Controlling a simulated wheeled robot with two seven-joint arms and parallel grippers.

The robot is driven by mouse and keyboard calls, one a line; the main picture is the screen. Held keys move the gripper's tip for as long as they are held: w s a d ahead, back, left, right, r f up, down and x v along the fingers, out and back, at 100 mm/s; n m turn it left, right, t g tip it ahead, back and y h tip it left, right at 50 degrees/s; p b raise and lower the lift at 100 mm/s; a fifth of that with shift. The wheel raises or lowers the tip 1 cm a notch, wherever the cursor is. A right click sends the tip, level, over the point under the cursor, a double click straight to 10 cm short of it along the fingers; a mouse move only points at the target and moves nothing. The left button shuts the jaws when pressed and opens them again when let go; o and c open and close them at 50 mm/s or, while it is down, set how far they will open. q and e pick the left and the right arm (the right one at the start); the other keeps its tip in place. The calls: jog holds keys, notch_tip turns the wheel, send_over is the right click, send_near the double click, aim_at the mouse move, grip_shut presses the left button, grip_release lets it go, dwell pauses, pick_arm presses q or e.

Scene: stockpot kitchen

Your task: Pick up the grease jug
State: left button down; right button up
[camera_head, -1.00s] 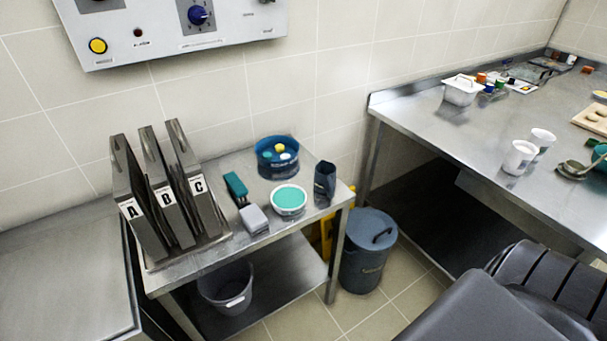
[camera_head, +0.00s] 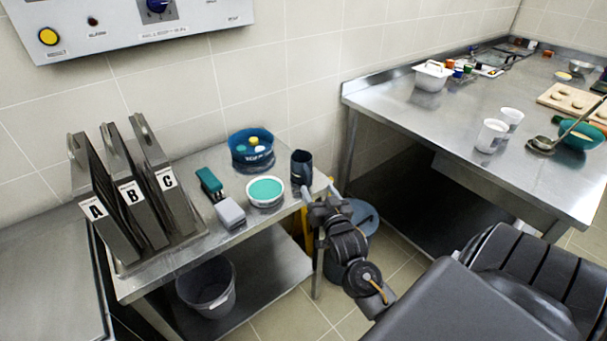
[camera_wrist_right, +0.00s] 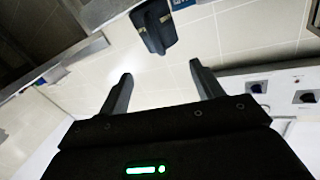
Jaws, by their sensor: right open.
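The grease jug, a dark blue-grey jug (camera_head: 301,168), stands at the right end of the small steel table. My right gripper (camera_head: 319,193) is open and empty at the table's right end, close to the jug and nearer to me. In the right wrist view the jug (camera_wrist_right: 154,27) shows beyond the two spread fingertips (camera_wrist_right: 160,72), with a gap between, and it is not between the fingers. My left gripper is not in view.
A white tub with teal contents (camera_head: 265,191), a blue round container (camera_head: 250,148) and a teal-and-grey brush-like item (camera_head: 229,212) stand left of the jug. Lidded bin (camera_head: 362,215) stands on the floor behind my right arm. Labelled metal holders (camera_head: 130,192) stand farther left.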

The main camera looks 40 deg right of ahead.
aim_at(309, 174)
jog(key=x, duration=0.2)
jog(key=p+x, duration=0.1)
jog(key=x, duration=0.1)
jog(key=r+x, duration=0.1)
jog(key=x, duration=0.1)
jog(key=shift+w+p, duration=0.15)
jog(key=shift+p, duration=0.15)
jog(key=x, duration=0.3)
jog(key=p+x, duration=0.1)
jog(key=shift+w+f, duration=0.3)
grip_shut()
